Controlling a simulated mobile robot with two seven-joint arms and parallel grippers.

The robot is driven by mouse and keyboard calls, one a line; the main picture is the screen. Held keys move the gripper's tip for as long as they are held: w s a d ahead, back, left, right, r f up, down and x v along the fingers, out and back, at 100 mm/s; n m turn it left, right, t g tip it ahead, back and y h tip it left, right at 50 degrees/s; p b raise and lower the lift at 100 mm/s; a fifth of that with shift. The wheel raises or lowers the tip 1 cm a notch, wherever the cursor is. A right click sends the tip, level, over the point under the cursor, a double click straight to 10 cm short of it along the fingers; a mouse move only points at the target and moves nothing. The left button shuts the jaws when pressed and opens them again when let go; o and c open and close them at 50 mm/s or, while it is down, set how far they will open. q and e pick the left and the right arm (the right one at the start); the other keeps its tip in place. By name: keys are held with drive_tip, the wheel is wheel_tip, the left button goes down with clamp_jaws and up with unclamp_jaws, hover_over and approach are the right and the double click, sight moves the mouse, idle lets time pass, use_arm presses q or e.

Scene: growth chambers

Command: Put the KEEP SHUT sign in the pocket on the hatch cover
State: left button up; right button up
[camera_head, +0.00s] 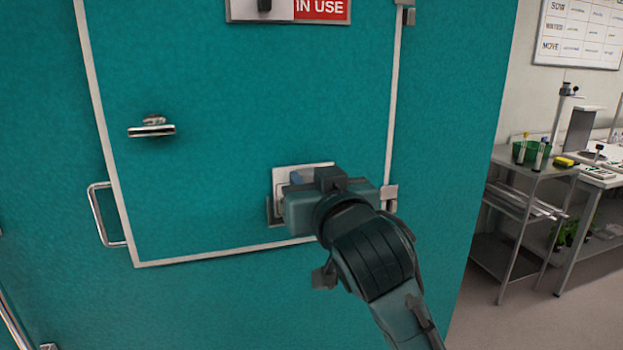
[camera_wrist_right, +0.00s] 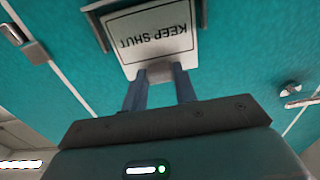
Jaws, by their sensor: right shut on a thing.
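The white KEEP SHUT sign (camera_wrist_right: 155,38) shows upside down in the right wrist view. In the head view its white upper part (camera_head: 303,168) stands out above my right gripper. My right gripper (camera_wrist_right: 160,82) is shut on the tab at the sign's edge; in the head view its body (camera_head: 300,205) hides most of the sign. The grey pocket (camera_wrist_right: 97,30) is on the teal hatch cover (camera_head: 240,110), low and right of centre. The sign's lower part lies between the pocket's side rails; how deep it sits, I cannot tell. My left gripper is out of view.
A handle latch (camera_head: 152,130) is on the cover's left, with a loop handle (camera_head: 105,215) beside it. An IN USE plate (camera_head: 290,10) is above. Hinges (camera_head: 388,195) line the right edge. A metal cart (camera_head: 520,200) and bench stand at the right.

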drive_tip(key=shift+f, duration=0.15)
drive_tip(key=o, duration=1.1)
drive_tip(key=shift+c, duration=0.2)
drive_tip(key=p+v, duration=0.1)
drive_tip(key=v, duration=0.6)
drive_tip(key=shift+s, duration=0.2)
idle(0.3)
drive_tip(key=shift+d, duration=0.1)
